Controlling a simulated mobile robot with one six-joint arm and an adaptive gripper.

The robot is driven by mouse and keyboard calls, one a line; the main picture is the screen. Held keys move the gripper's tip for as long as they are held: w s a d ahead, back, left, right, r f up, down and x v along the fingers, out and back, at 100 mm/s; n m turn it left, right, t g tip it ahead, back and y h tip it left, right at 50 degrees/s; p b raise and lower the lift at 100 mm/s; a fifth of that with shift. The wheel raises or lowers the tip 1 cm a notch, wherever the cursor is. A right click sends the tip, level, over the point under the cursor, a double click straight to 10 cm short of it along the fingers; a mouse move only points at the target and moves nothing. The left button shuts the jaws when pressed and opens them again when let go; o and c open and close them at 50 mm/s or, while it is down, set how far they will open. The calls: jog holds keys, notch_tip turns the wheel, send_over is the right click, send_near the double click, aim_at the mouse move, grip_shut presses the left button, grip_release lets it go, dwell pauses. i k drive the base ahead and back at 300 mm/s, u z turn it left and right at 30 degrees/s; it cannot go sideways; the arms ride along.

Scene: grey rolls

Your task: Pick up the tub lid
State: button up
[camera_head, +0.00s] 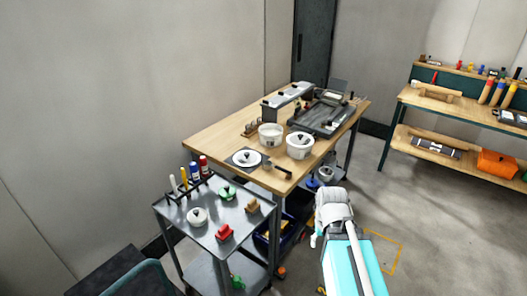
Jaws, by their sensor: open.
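A white round lid with a dark knob (247,158) lies on a dark square mat (235,164) near the front left of the wooden table. Two white tubs stand behind it and to its right. The left tub (270,137) looks open at the top. The right tub (300,149) shows a dark knob-like spot on top, so it may carry a lid; it is too small to be sure. My arm (335,212) rises at the lower middle, in front of and to the right of the table. I cannot make out my gripper's fingers.
A grey cart (212,232) with markers, a white pot-like item (197,216) and small coloured parts stands in front of the table. A brush-like tool (279,171) lies near the table's front corner. A dark tray (322,121) fills the back. Shelves (450,105) stand at right.

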aim_at(244, 159)
jog(key=i, duration=1.25)
jog(key=u, duration=0.65)
